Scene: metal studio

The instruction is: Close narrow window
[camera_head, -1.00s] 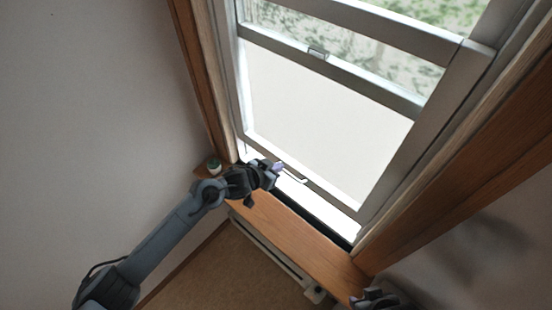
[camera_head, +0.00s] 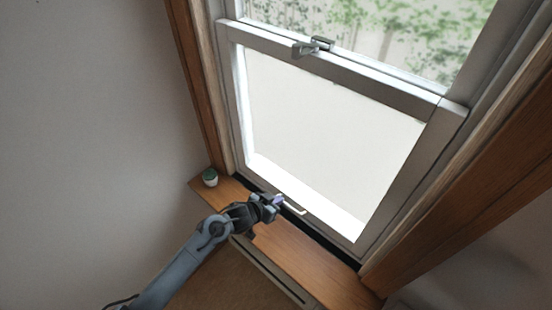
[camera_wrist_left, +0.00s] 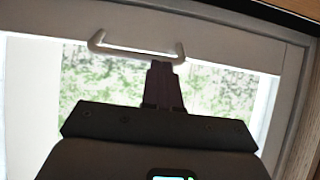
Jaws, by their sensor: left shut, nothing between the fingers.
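The narrow window's white lower sash (camera_head: 405,95) is low in the frame, and its top rail meets the other sash's rail at a metal latch (camera_head: 312,46). I cannot tell whether a gap is left at the bottom. A pale bar handle (camera_head: 294,208) sits on the sash's bottom rail; it also shows in the left wrist view (camera_wrist_left: 137,52). My left gripper (camera_head: 279,199) is shut and empty, with its fingertips at the handle. In the wrist view the fingertips (camera_wrist_left: 165,66) are just below the handle's right end; contact is unclear. My right gripper is out of view.
A wooden sill (camera_head: 300,262) runs below the window. A small green-and-white container (camera_head: 210,177) stands at its left end. Wooden trim (camera_head: 196,90) borders the window. A pale wall (camera_head: 85,120) lies to the left, and a baseboard-like strip (camera_head: 270,270) runs below the sill.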

